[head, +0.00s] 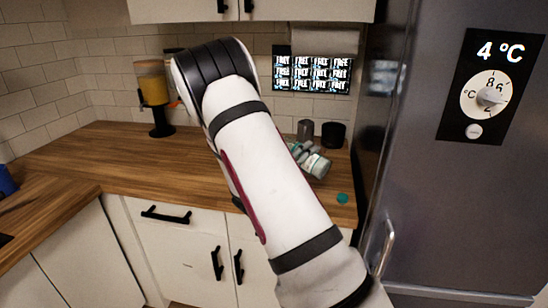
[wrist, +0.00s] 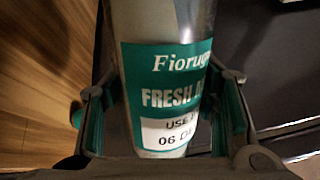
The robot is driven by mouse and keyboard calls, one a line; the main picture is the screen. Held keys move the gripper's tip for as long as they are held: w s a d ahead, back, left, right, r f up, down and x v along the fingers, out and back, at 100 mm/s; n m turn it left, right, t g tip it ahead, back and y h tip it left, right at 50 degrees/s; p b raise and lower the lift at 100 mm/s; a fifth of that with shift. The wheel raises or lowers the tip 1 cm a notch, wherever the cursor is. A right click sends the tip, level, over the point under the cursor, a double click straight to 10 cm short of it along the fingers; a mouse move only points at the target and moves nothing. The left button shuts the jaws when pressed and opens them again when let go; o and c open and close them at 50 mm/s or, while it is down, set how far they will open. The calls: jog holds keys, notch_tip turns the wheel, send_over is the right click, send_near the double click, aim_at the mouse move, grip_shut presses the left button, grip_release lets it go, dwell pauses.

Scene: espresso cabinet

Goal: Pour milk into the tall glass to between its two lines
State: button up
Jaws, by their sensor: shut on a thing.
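My gripper (head: 299,151) is shut on the milk bottle (head: 318,166) above the right end of the counter. The bottle looks tilted in the head view. In the wrist view the bottle (wrist: 165,65) stands between the two fingers of my gripper (wrist: 162,105), its green label reading "FRESH" and "USE". Its mouth is outside the wrist view. A teal cap (head: 342,198) lies on the counter near the front edge. A grey cylinder (head: 304,129) stands behind the gripper; I cannot tell if it is the tall glass. No lines or milk level can be made out.
A black round container (head: 333,135) stands at the back right of the wooden counter (head: 90,160). A juice dispenser (head: 153,85) stands at the back left. The fridge (head: 460,190) borders the counter on the right. The counter's middle left is clear.

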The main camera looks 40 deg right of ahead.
jog(key=shift+w+r+n+p, duration=0.1)
jog(key=shift+r+n+p, duration=0.3)
jog(key=shift+n, duration=0.1)
dwell(1.8)
jog(key=shift+f, duration=0.1)
